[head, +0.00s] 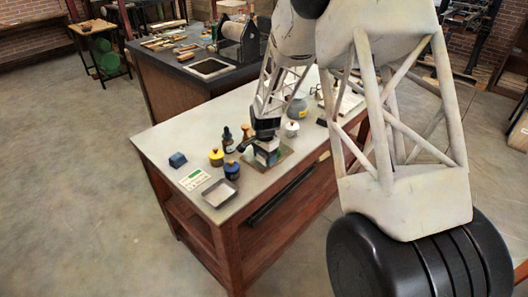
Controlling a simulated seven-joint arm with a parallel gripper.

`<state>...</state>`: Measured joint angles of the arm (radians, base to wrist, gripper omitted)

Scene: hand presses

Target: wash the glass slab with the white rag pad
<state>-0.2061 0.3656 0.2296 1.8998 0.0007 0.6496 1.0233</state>
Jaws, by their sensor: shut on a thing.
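My gripper (266,142), small and dark in the head view, reaches down over the front middle of the table. It is shut on a small pale block, which looks like the white rag pad (267,152). The pad is right above or on a flat greenish-brown square, which looks like the glass slab (284,156). My gripper and the pad hide much of the slab. I cannot tell whether the pad touches it.
The pale tabletop (165,136) also carries a blue block (177,160), a yellow jar (216,157), a dark blue jar (232,170), a dark dropper bottle (228,140), a grey tray (220,193), a white-green card (194,179) and a white pot (292,129). A dark press bench (170,75) stands behind.

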